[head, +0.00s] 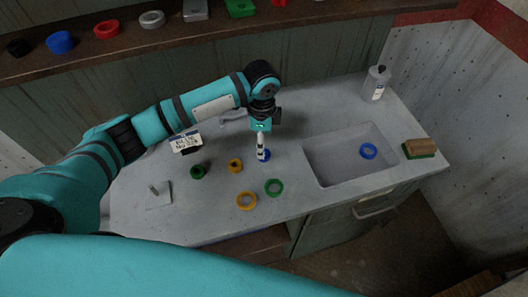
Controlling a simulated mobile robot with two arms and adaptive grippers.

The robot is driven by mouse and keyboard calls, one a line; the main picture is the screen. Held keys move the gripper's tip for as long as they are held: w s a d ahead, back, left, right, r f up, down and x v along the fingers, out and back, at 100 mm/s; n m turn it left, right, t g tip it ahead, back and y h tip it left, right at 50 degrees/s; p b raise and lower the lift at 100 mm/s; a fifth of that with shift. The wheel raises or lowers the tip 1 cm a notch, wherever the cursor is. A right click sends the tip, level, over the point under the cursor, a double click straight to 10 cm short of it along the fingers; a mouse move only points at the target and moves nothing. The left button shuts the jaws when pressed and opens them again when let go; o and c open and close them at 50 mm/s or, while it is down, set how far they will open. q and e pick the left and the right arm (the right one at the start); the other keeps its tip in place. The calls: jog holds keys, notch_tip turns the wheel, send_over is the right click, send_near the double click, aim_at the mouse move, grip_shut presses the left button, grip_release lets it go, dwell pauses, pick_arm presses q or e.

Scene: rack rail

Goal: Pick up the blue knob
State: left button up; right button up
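The blue knob (266,155) is on the grey counter left of the sink, partly hidden behind my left gripper's fingers. My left gripper (262,157) points down with its fingertips at the knob. I cannot tell whether the fingers are apart or closed on it. My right gripper is not in view.
A green knob (198,172), a yellow knob (235,165), a green ring (274,180) and a yellow ring (246,208) lie nearby. A post on a plate (160,201) stands left. The sink (325,160) holds a blue ring (369,157). A bottle (372,84) and brush (421,147) stand right.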

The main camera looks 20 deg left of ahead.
pick_arm(q)
jog(key=shift+f, duration=0.25)
jog(key=shift+s+f, duration=0.1)
jog(key=shift+f, duration=0.15)
jog(key=f+p, duration=0.1)
jog(key=f, duration=0.2)
jog(key=shift+d+f+p, duration=0.2)
jog(key=shift+f+p, duration=0.15)
jog(key=shift+p, duration=0.05)
jog(key=shift+f, duration=0.45)
jog(key=c, duration=1.3)
jog(key=shift+o, duration=0.2)
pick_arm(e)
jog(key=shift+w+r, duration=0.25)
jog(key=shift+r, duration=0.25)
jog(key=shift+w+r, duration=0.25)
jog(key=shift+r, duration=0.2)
pick_arm(q)
jog(key=shift+w, duration=0.2)
